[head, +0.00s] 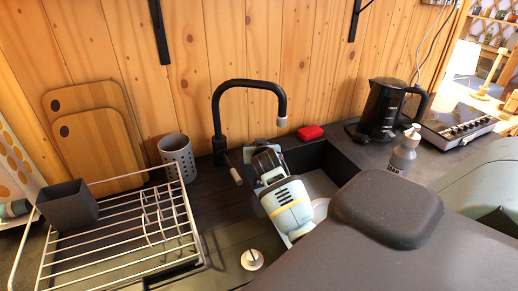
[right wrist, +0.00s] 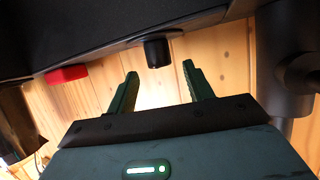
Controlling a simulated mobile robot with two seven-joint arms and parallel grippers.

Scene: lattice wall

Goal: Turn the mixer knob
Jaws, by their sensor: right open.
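A black mixer tap (head: 219,110) stands behind the sink, its spout arching right to a grey tip. A lever with a pale tip (head: 236,176) sticks out at its base. In the right wrist view a short black cylindrical knob (right wrist: 157,52) stands out from a dark surface; it looks hidden in the head view. My right gripper (right wrist: 160,70) is open, its two fingers apart with nothing between them. The knob lies beyond the fingertips, in line with the gap; I see no contact. In the head view the gripper (head: 264,158) is beside the tap. My left gripper is not in view.
A red block (head: 310,132) lies right of the tap, then a black kettle (head: 381,108) and a grey bottle (head: 404,152). A wire dish rack (head: 120,235) and grey cup (head: 177,158) stand left. The wooden wall (head: 310,60) is close behind.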

